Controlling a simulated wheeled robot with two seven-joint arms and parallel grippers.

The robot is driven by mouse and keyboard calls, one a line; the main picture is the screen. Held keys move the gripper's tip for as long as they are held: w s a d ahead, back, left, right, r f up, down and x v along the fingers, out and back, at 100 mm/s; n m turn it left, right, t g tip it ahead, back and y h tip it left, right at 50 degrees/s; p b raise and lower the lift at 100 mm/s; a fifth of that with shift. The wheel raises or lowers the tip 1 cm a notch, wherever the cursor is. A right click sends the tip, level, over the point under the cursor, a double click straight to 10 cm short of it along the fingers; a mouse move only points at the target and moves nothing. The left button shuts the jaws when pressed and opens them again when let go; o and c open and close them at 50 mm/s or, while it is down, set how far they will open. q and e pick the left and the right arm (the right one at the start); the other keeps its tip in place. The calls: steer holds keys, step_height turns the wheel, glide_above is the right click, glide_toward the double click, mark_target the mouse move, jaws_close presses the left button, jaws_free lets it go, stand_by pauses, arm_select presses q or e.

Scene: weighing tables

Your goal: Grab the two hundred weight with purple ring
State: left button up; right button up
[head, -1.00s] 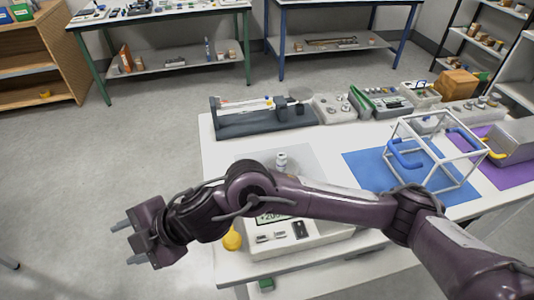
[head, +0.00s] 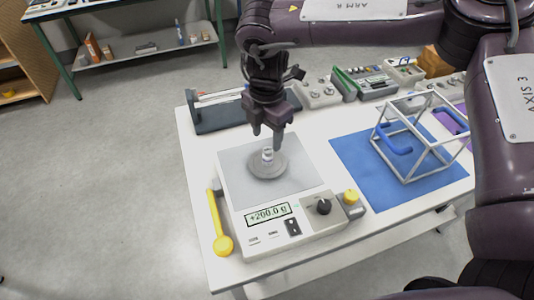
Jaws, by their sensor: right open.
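A small silvery weight (head: 268,155) stands upright on the round pan (head: 283,168) of the white scale (head: 306,226). The scale's display (head: 268,214) reads +200.0 g. A purple ring on the weight is too small to make out clearly. My right gripper (head: 267,137) points down just above the weight, open, with its fingertips close to the weight's top. I cannot tell whether they touch it. My left gripper is not in view.
A yellow-ended tool (head: 221,238) lies at the scale's left. A blue mat (head: 350,150) with a white wire-frame cube (head: 408,178) is at the right. A dark balance (head: 218,117) and weight trays (head: 318,95) line the table's back.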

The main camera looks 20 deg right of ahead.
mark_target(267, 150)
step_height(267, 150, down, 5)
steer(key=shift+d+r+p, duration=0.15)
steer(key=shift+p, duration=0.7)
steer(key=shift+w+f, duration=0.1)
steer(key=shift+f, duration=0.35)
jaws_close()
steer(key=shift+r, duration=0.1)
